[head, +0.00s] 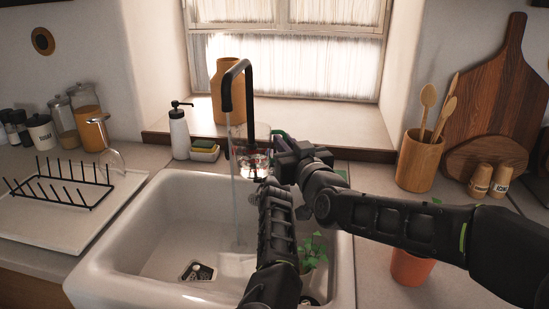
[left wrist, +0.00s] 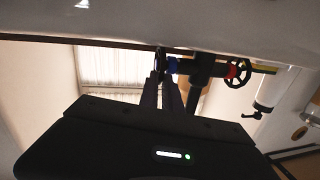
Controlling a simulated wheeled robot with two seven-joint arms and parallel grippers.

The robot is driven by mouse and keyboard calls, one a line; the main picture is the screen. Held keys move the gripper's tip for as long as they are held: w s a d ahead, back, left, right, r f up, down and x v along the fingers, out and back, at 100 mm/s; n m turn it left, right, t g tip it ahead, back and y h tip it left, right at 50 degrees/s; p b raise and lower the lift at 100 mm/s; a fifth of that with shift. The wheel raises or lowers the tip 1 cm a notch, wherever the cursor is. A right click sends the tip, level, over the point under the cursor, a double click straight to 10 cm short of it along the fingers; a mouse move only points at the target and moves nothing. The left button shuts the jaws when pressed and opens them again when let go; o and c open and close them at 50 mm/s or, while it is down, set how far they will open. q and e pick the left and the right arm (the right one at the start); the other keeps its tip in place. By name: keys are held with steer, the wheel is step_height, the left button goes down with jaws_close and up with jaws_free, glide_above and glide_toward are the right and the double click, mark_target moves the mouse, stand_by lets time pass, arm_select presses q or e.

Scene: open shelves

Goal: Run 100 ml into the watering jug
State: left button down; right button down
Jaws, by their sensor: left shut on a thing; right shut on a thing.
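Water (head: 236,215) runs from the spout past the jug's left part and reaches the sink floor. I cannot tell whether any enters the jug, or its level. My left gripper (left wrist: 161,75) is shut on the tap's blue-marked handle (left wrist: 171,65), seen edge-on. The red-marked handwheel (left wrist: 237,72) is apart from it.
The white sink (head: 150,245) holds a leafy plant (head: 314,251). A terracotta pot (head: 410,268) stands at right, behind my right arm. A soap bottle (head: 179,134) and sponge (head: 204,151) stand left of the tap. A dish rack (head: 58,190) is farther left.

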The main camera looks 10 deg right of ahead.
arm_select(q)
steer(key=shift+r+g, duration=0.1)
steer(key=shift+g, duration=0.2)
steer(key=c, duration=1.6)
jaws_free()
steer(key=shift+o, duration=0.2)
steer(key=shift+s+a+r, duration=0.2)
steer(key=shift+s+r, duration=0.05)
steer(key=shift+s, duration=0.2)
steer(key=s, duration=0.6)
steer(key=shift+s+a+r, duration=0.15)
steer(key=shift+s+a, duration=0.05)
steer(key=shift+a, duration=0.1)
